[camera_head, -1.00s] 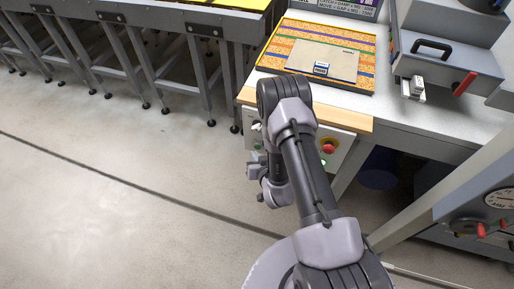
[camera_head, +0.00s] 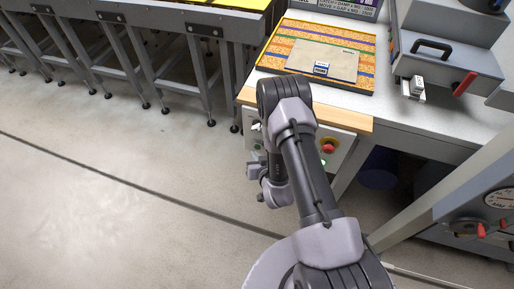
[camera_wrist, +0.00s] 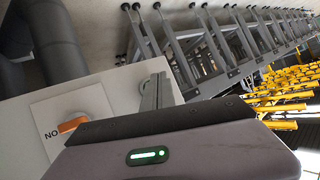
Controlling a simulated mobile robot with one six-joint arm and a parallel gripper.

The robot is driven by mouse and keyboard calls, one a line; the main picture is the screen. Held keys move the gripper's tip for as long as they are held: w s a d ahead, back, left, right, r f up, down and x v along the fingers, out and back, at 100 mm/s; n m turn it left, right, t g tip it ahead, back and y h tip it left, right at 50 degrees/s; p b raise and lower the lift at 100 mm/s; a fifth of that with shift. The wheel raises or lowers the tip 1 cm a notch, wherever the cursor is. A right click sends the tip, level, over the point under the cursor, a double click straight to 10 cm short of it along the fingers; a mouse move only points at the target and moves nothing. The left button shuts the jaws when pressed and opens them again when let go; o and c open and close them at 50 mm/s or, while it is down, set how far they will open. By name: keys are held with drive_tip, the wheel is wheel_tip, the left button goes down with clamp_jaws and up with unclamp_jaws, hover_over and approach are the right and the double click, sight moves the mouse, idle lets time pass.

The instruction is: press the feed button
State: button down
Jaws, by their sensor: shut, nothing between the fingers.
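The control panel (camera_head: 345,150) is on the bench front in the head view, with a red button (camera_head: 328,147) on a yellow ring and a green button (camera_head: 323,162) below it. My arm covers the panel's middle. I cannot read which button is the feed button. In the wrist view, the pale panel (camera_wrist: 105,88) carries a plate (camera_wrist: 88,112) with "NO" lettering and an orange part (camera_wrist: 72,124).
A wooden edge (camera_head: 360,122) runs above the panel. A tray (camera_head: 268,58) with a brown board (camera_head: 335,62) lies on the bench. A grey conveyor frame (camera_head: 190,25) stands at upper left. The floor at left is clear.

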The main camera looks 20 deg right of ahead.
drive_tip(key=shift+w, duration=0.1)
drive_tip(key=shift+w+d, duration=0.25)
idle(0.3)
